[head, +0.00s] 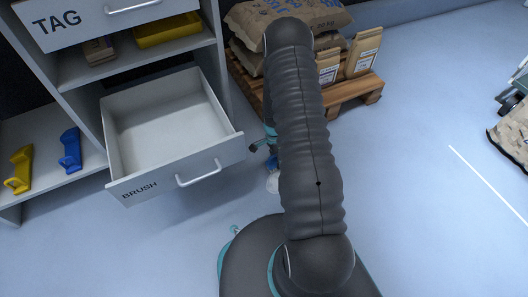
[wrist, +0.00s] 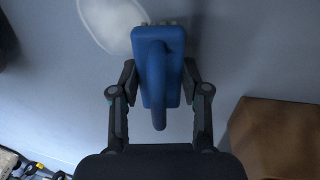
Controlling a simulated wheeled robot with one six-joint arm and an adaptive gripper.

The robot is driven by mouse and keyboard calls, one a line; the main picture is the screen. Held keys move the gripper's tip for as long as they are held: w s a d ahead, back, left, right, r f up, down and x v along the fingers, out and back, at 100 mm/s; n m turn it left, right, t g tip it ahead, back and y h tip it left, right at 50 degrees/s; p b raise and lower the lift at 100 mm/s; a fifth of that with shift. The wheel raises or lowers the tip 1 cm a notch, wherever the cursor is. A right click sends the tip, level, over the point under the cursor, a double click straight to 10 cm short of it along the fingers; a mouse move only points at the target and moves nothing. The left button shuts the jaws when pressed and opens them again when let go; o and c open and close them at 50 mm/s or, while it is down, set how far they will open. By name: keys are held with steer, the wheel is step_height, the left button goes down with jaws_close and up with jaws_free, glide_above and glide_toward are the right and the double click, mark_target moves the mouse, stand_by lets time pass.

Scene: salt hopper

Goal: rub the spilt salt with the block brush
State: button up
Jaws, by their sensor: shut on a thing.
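The blue block brush (wrist: 162,68) is between the two fingers of my gripper (wrist: 160,100) in the wrist view. Bristle tufts show along the brush's far edge. The spilt salt (wrist: 108,22) is a pale oval patch on the floor, just up and left of the brush in the wrist view. I cannot tell whether the bristles touch the floor. In the head view a small part of the salt (head: 272,182) shows beside my arm, which hides most of that spot.
The BRUSH drawer (head: 220,112) stands pulled out and empty. A blue tool (head: 70,150) and a yellow tool (head: 21,168) lie on the low shelf. A pallet (head: 352,98) with sacks stands behind my arm. A brown object (wrist: 280,135) is at right in the wrist view.

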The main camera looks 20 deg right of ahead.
steer(key=shift+s+p+v, duration=0.2)
steer(key=shift+p+v, duration=0.25)
steer(key=shift+v, duration=0.65)
steer(key=shift+s+p+v, duration=0.25)
steer(key=shift+p+v, duration=0.2)
steer(key=shift+v, duration=0.6)
steer(key=shift+s+p+v, duration=0.2)
steer(key=shift+p+v, duration=0.25)
steer(key=shift+v, duration=0.65)
steer(key=shift+d+r, duration=0.1)
steer(key=shift+d, duration=0.05)
